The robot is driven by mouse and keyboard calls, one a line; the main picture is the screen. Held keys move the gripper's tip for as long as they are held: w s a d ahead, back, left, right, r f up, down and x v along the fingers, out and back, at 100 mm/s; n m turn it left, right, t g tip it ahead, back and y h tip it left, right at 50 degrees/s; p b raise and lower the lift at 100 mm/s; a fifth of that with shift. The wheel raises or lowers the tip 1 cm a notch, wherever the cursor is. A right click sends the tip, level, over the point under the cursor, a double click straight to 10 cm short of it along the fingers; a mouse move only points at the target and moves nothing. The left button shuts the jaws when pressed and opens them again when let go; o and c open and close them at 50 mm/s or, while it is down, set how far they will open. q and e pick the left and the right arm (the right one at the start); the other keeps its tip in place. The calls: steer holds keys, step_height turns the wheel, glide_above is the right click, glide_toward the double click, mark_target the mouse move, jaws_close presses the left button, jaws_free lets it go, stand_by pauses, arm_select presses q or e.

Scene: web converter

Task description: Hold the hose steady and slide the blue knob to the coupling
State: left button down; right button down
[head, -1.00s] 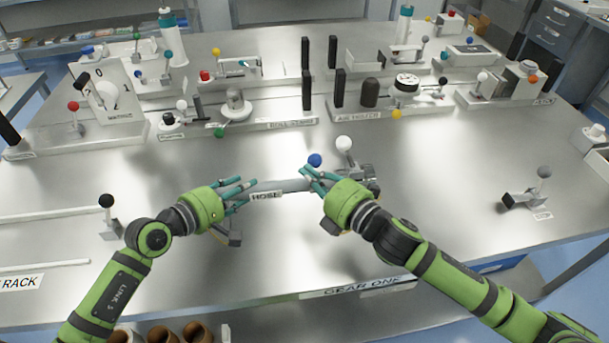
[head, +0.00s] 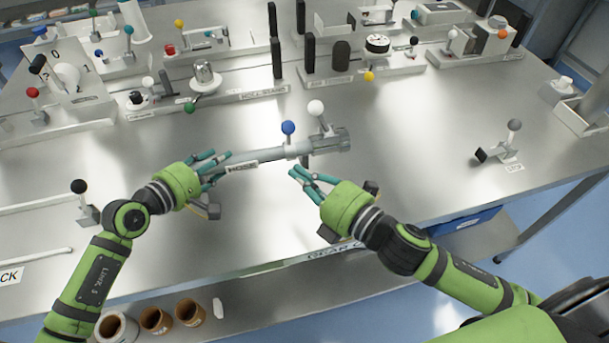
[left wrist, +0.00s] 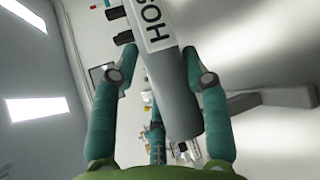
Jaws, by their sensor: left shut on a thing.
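The grey hose (head: 262,156) with its HOSE label lies across the middle of the bench. The blue knob (head: 288,128) stands upright on a collar around the hose, left of the coupling (head: 329,141). The coupling carries a white knob (head: 315,108). My left gripper (head: 222,167) is shut on the hose's left end. In the left wrist view the hose (left wrist: 172,75) runs between the teal fingers (left wrist: 165,85). My right gripper (head: 304,178) is open and empty, in front of the hose and apart from the blue knob.
Stations with levers and knobs line the back, including one with a green knob (head: 190,107). A black-knobbed lever (head: 82,198) stands left of my left gripper. A grey-knobbed lever (head: 508,142) stands at the right. The bench between hose and right lever is clear.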

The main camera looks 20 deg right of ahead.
arm_select(q)
steer(key=shift+s+a+f, duration=0.1)
steer(key=shift+s+f, duration=0.1)
steer(key=shift+f, duration=0.45)
steer(key=shift+w+r, duration=0.15)
steer(key=shift+r, duration=0.15)
steer(key=c, duration=0.5)
jaws_free()
steer(key=shift+c, duration=0.2)
steer(key=shift+w+r, duration=0.15)
steer(key=shift+r, duration=0.1)
steer(key=v, duration=1.2)
